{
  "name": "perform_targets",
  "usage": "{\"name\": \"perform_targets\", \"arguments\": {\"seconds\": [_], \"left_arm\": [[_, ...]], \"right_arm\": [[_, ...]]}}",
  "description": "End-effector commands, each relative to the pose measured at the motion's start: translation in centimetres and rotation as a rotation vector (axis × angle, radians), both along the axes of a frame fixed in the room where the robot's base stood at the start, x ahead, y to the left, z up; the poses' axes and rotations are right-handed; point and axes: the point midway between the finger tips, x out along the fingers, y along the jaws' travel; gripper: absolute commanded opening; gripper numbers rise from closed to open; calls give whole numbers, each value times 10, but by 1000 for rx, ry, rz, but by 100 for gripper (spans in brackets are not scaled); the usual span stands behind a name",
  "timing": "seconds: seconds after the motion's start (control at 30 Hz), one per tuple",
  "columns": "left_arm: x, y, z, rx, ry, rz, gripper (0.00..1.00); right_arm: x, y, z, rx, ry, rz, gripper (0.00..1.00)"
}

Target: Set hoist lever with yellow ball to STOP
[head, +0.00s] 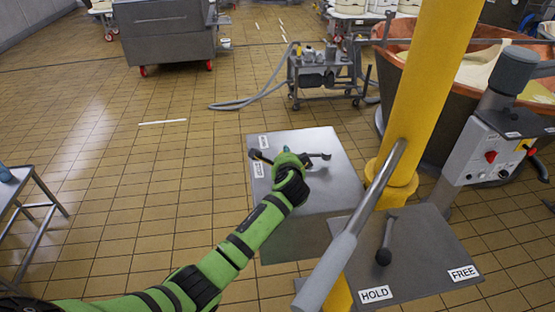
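My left arm comes in from the lower left, and its green gripper (288,160) is over the top of a grey metal box (312,140). Short dark bars show on both sides of the gripper, one ending at the left and one (318,156) at the right. I cannot tell whether they are fingers or lever parts. Two small white labels (262,140) sit on the left of the box top, too small to read surely. No yellow ball is clearly visible; the gripper hides the middle of the box top. My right gripper is not in view.
A yellow post (428,85) stands right of the box. A grey plate with HOLD (375,294) and FREE (464,273) labels carries a black-knobbed lever (385,245). A long grey-handled bar (345,245) crosses in front. A control box (489,150) and copper vat (530,88) stand right. Floor left is mostly clear.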

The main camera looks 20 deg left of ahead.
Motion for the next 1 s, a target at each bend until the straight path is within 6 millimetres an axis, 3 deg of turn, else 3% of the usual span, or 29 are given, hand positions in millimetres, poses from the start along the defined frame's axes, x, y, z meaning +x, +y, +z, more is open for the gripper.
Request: {"name": "perform_targets", "arguments": {"seconds": [0.3,0.8,0.83,0.87,1.0], "left_arm": [[-10,-4,5,6,-9,125,0],[-12,-4,7,9,-13,146,0],[-12,-4,7,10,-14,146,43],[-12,-4,7,9,-14,145,54],[-12,-6,6,8,-13,142,54]], "right_arm": [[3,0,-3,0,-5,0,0],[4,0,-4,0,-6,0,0],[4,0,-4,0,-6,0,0],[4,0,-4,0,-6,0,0],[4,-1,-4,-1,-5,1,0]]}}
